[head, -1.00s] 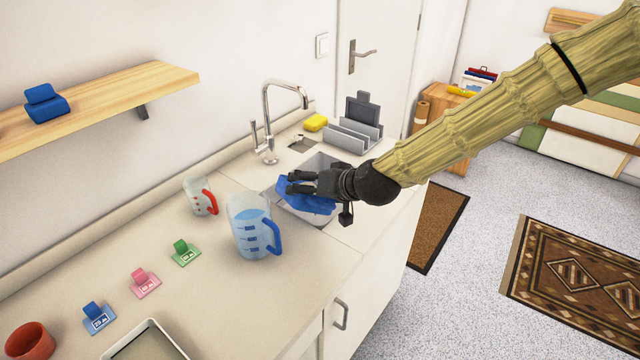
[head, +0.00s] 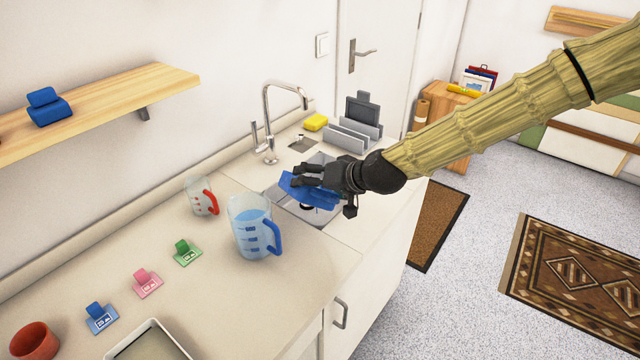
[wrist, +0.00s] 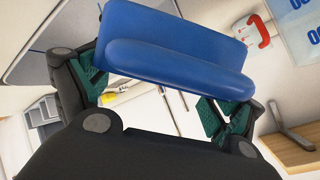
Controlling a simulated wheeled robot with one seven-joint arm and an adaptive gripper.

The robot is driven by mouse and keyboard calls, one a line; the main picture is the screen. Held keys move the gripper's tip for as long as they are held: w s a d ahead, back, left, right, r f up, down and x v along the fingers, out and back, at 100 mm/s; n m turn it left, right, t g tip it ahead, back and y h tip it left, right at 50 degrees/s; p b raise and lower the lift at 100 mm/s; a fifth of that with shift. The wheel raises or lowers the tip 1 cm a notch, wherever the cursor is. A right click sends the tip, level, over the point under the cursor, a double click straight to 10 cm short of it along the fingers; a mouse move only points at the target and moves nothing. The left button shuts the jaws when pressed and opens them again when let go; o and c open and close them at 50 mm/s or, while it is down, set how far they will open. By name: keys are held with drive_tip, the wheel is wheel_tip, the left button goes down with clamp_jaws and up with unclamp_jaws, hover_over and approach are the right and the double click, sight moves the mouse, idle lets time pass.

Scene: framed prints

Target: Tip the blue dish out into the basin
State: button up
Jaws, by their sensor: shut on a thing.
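My gripper (head: 298,175) is shut on the blue dish (head: 312,191) and holds it above the sink basin (head: 283,203). The dish is tilted, and my fingers cover part of it. In the wrist view the blue dish (wrist: 170,50) lies between my two green-padded fingers, and its inside is hidden, so I cannot tell if it holds anything. A dark drain shows in the basin below the dish. The dish and gripper hide much of the basin.
The tap (head: 270,115) stands behind the basin. A blue-handled measuring jug (head: 250,226) with blue liquid is close at the left, with a red-handled jug (head: 201,196) behind it. A grey rack (head: 352,134) and yellow sponge (head: 316,122) are beyond the basin.

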drive_tip(key=shift+w+d+r+m+g+y+p, duration=0.4)
drive_tip(key=shift+w+r+m+g+p, duration=0.15)
drive_tip(key=shift+p, duration=0.2)
drive_tip(key=shift+w+d+r+m+g+y+p, duration=0.4)
drive_tip(key=shift+w+r+m+g+p, duration=0.15)
drive_tip(key=shift+p, duration=0.2)
idle(1.6)
drive_tip(key=shift+w+d+r+m+g+y+p, duration=0.35)
drive_tip(key=shift+w+d+m+g+y+p, duration=0.2)
drive_tip(key=shift+w+p, duration=0.3)
idle(1.1)
drive_tip(key=shift+w+d, duration=0.15)
drive_tip(key=shift+w, duration=0.1)
